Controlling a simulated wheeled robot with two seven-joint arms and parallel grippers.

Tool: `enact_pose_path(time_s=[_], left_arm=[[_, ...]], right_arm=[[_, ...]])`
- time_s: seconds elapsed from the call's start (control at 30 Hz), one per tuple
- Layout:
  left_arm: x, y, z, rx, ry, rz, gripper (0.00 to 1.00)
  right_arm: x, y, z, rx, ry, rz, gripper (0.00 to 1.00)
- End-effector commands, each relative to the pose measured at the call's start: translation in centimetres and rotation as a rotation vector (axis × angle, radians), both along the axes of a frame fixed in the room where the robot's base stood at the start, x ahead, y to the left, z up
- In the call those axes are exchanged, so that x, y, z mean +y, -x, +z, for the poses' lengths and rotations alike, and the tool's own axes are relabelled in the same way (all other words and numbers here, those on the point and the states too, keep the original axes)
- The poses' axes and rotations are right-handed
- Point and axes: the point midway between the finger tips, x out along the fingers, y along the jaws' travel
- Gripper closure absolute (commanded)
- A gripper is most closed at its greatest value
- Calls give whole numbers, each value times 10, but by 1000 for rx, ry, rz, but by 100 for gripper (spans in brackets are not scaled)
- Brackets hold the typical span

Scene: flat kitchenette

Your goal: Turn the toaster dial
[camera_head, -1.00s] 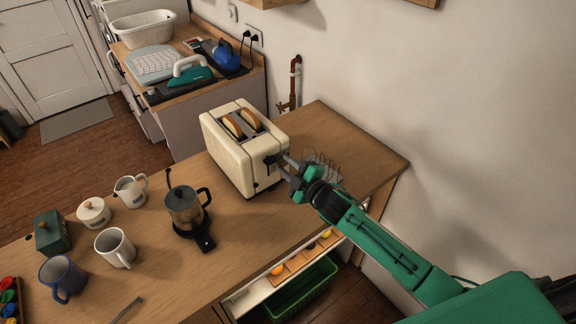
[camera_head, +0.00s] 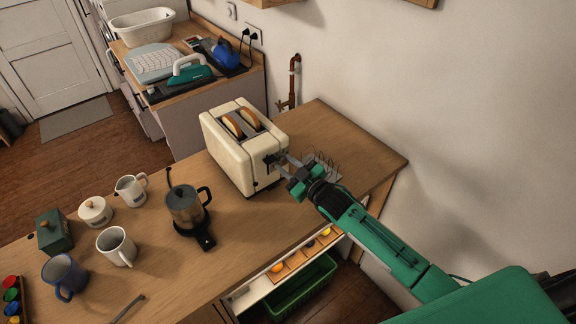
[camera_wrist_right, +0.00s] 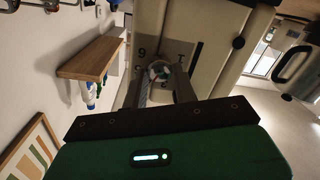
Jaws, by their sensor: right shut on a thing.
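The cream toaster (camera_head: 226,155) stands upright on the wooden counter with two slices of bread in its slots. Its control end faces my right arm. My right gripper (camera_head: 277,161) is at that end and is shut on the toaster dial. In the right wrist view the round dial (camera_wrist_right: 158,72) sits between the two fingers (camera_wrist_right: 160,80), with small printed marks around it on a dark panel. In the head view the fingers mostly hide the dial. My left gripper is in neither view.
A coffee pot (camera_head: 184,208) stands left of the toaster, with a white mug (camera_head: 113,246), a blue mug (camera_head: 62,277) and a lidded pot (camera_head: 95,211) beyond. A wire rack (camera_head: 322,168) lies behind my gripper. The counter's back right corner is clear.

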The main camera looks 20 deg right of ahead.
Motion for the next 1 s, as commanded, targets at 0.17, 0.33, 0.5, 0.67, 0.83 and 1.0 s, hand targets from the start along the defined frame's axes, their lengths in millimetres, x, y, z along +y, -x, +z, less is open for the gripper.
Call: enact_pose_path(time_s=[0.17,0.33,0.5,0.67,0.83,1.0], left_arm=[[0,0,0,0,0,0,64],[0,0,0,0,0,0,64],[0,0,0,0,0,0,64],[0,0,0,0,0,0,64],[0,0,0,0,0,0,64],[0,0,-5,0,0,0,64]], right_arm=[[0,0,-1,6,-7,0,95],[0,0,-1,5,-7,0,95],[0,0,-1,5,-7,0,58],[0,0,-1,4,-6,0,50],[0,1,-1,3,-6,0,50],[-5,12,-3,4,-7,0,50]])
